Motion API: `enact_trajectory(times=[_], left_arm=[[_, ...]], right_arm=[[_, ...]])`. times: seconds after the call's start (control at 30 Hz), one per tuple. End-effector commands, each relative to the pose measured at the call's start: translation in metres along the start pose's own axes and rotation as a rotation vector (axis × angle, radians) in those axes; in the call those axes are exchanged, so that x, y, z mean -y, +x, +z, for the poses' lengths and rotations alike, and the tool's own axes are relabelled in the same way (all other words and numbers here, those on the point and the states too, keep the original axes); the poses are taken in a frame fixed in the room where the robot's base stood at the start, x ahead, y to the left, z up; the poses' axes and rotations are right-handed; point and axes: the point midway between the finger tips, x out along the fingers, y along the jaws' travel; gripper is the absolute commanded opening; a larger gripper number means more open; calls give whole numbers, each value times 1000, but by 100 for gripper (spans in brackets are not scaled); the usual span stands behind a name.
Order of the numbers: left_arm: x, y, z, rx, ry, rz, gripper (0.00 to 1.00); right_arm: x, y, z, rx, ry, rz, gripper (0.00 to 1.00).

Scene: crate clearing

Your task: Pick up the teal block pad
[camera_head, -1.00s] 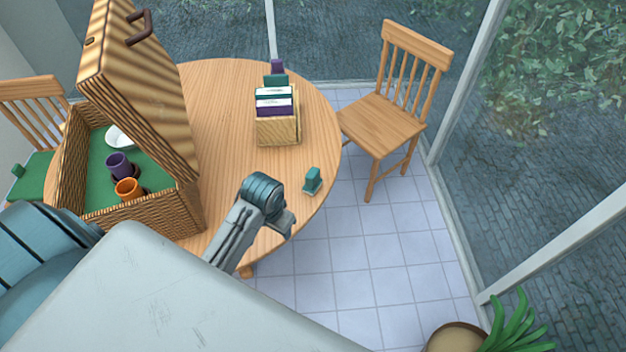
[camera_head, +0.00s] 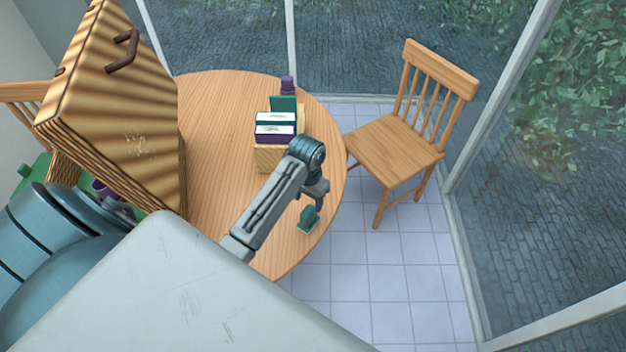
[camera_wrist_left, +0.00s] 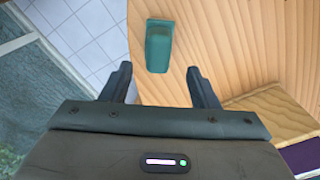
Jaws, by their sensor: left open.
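The teal block pad (camera_head: 308,219) stands near the right edge of the round wooden table (camera_head: 215,140). In the left wrist view the teal block pad (camera_wrist_left: 158,46) lies ahead of the fingertips, roughly centred between them. My left gripper (camera_head: 318,193) is above the table edge, just beyond the pad in the head view. In the left wrist view its two fingers (camera_wrist_left: 160,78) are apart with nothing between them. I cannot tell the exact height of the fingers above the pad. My right gripper is not in view.
A wooden box (camera_head: 269,158) with purple and teal items stands behind my left arm, a purple object (camera_head: 287,85) beyond it. A wooden chair (camera_head: 395,150) is at the right. Bare table lies between basket and box.

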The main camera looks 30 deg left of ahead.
Motion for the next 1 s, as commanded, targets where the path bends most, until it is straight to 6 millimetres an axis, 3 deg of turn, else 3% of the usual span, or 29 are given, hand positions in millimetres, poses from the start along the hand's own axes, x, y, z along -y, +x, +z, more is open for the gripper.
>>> enact_trajectory(times=[0.1, 0.27, 0.37, 0.63, 1.0], left_arm=[[-1, 18, 1, 4, 0, 2, 55], [-1, 31, 0, 0, 1, 1, 55], [-1, 37, 0, 2, 1, 2, 55], [-2, 73, 0, 2, 1, 1, 55], [-2, 84, 0, -1, 2, 1, 53]], right_arm=[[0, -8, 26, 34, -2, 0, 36], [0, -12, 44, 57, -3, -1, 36], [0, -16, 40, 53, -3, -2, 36], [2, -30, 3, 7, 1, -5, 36], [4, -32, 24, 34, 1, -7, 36]])
